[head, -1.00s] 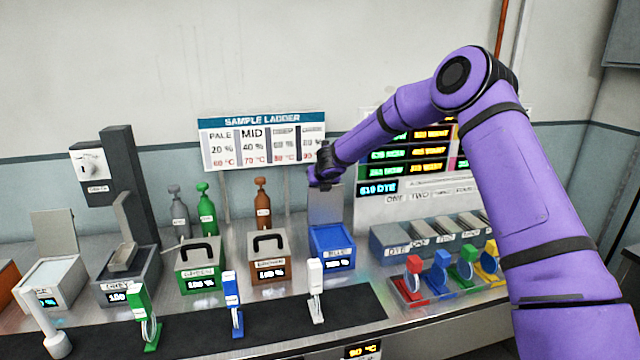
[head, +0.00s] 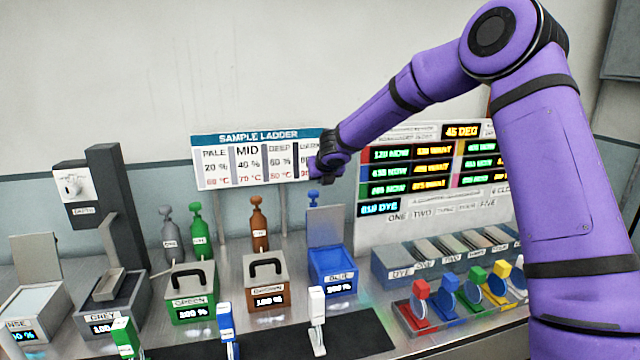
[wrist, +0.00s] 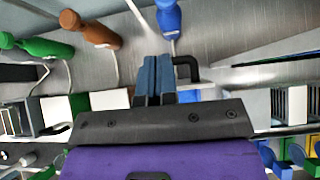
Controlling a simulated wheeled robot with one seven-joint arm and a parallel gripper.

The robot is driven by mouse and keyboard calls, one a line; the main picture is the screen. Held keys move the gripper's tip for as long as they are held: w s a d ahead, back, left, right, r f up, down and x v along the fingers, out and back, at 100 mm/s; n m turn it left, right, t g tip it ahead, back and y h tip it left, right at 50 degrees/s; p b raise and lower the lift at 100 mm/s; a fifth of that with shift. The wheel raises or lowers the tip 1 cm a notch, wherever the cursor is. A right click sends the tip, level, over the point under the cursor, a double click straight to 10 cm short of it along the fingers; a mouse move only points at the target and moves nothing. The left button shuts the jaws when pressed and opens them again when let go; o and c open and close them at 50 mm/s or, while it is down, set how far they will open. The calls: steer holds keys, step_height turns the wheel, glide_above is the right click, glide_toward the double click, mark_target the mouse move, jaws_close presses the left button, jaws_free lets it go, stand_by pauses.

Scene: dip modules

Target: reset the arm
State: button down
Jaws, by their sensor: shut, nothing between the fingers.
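My purple arm comes in from the right in the head view, and its dark wrist end (head: 330,163) is in front of the right edge of the sample ladder board (head: 262,160). My gripper (wrist: 155,60) shows in the wrist view with its two blue-grey fingers together, shut and empty. It is raised above the bench near the blue bottle (wrist: 170,18). In the head view the fingers are hard to make out, and the arm hides part of the board's right edge.
Below stand a blue box (head: 333,268) with its lid up, a brown box (head: 268,284) and a green box (head: 191,293). Green (head: 199,230) and brown (head: 259,222) bottles stand behind. A coloured clip tray (head: 405,312) sits at the right. Open air surrounds the arm above the bench.

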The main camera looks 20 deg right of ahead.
steer(key=s+a+r+n+y, duration=0.2)
steer(key=s+r+n, duration=0.7)
steer(key=s+n, duration=0.15)
steer(key=s+a+r+n+y, duration=0.2)
steer(key=s+r+n, duration=0.6)
steer(key=s+n, duration=0.25)
steer(key=s+d+f+n+g+h, duration=0.1)
steer(key=s+d+n, duration=0.3)
steer(key=s, duration=0.7)
steer(key=s+d+f+n+g+h, duration=0.1)
steer(key=s+d+n+g, duration=0.1)
steer(key=s+n, duration=0.4)
steer(key=s+d+f+n+g+h, duration=0.1)
steer(key=s+d+n, duration=0.4)
steer(key=s, duration=1.1)
steer(key=shift+d+f+h, duration=0.3)
steer(key=shift+f+h, duration=0.15)
steer(key=shift+h, duration=0.05)
